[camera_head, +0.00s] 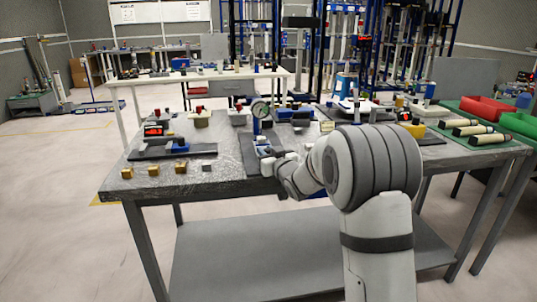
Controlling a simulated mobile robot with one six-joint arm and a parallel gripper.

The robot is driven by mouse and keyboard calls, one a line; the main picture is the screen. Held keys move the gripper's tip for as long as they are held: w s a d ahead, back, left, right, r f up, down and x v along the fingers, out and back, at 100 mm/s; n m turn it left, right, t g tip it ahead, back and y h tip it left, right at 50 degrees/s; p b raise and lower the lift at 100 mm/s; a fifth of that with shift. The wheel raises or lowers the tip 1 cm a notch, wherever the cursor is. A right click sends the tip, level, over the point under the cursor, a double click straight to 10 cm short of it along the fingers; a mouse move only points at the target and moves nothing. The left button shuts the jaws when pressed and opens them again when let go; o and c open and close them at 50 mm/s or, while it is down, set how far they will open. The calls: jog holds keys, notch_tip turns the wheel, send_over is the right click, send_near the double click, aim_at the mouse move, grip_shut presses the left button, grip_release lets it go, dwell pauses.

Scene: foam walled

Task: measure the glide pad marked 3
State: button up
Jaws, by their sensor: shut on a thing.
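My gripper (270,162) is at the front middle of the grey bench, just in front of a dial gauge (260,109) on a blue stand (257,125). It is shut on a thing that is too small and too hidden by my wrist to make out. Whether the held thing touches the gauge's base cannot be told.
A black plate with a blue device (172,148) and a red digital display (153,130) stand on the bench (225,160) at left. Several small fixtures line its back. Red bins (480,108) and pale cylinders (474,130) are on a green surface at right.

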jog(key=o, duration=0.8)
jog(key=shift+s+d, duration=0.1)
jog(key=shift+s, duration=0.1)
jog(key=v, duration=0.7)
jog(key=shift+s+d, duration=0.1)
jog(key=shift+s, duration=0.2)
